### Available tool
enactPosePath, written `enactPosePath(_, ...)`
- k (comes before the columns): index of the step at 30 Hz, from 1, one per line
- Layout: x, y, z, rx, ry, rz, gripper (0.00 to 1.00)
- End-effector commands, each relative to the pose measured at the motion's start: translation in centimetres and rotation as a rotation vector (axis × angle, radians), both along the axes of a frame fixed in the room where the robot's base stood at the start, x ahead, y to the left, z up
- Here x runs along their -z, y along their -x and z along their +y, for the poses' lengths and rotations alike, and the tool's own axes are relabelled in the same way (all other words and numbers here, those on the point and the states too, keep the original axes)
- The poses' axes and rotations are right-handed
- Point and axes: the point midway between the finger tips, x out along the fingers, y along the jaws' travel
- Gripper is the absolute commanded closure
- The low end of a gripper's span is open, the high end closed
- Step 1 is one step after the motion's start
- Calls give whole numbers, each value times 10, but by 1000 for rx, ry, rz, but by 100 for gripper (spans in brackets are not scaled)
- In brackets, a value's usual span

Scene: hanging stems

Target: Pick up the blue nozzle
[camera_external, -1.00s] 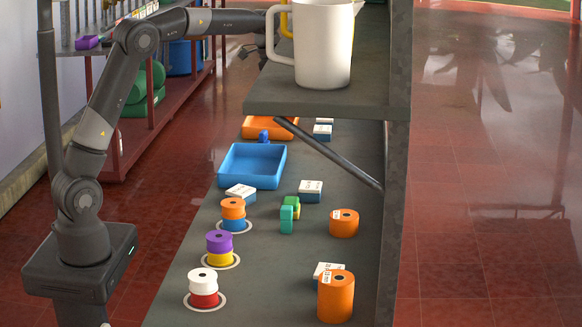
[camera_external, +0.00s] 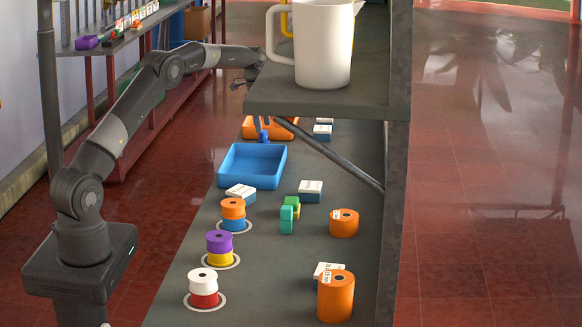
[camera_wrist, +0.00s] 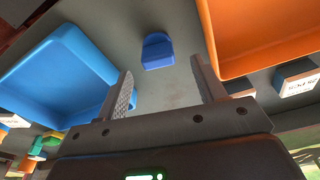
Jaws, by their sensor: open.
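The blue nozzle (camera_wrist: 157,51) lies on the grey shelf between the blue tray (camera_wrist: 62,75) and the orange tray (camera_wrist: 255,45) in the wrist view. In the outside view the nozzle (camera_external: 264,137) is a small blue shape behind the blue tray (camera_external: 232,165), in front of the orange tray (camera_external: 283,127). My gripper (camera_wrist: 160,84) is open and empty. Its two fingers point toward the nozzle, which appears beyond the fingertips and roughly between them. In the outside view my gripper (camera_external: 262,127) shows only in part near the nozzle, partly hidden by the upper shelf.
An upper shelf (camera_external: 335,107) with a white pitcher (camera_external: 322,45) overhangs the bench at the right, with a slanted brace below. Labelled boxes (camera_external: 311,190), stacked spools (camera_external: 219,246) and orange cylinders (camera_external: 336,297) stand nearer on the bench.

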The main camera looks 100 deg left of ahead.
Motion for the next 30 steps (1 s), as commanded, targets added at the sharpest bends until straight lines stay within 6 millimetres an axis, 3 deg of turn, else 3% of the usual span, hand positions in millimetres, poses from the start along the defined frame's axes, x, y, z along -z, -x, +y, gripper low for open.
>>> enactPosePath(5, 13, -1, -1, 0, 1, 0, 36)
enactPosePath(13, 51, -4, -2, 0, 1, 0, 36)
enactPosePath(22, 57, -5, -2, 0, -2, -1, 36)
enactPosePath(30, 57, -5, -2, 0, -1, -1, 57)
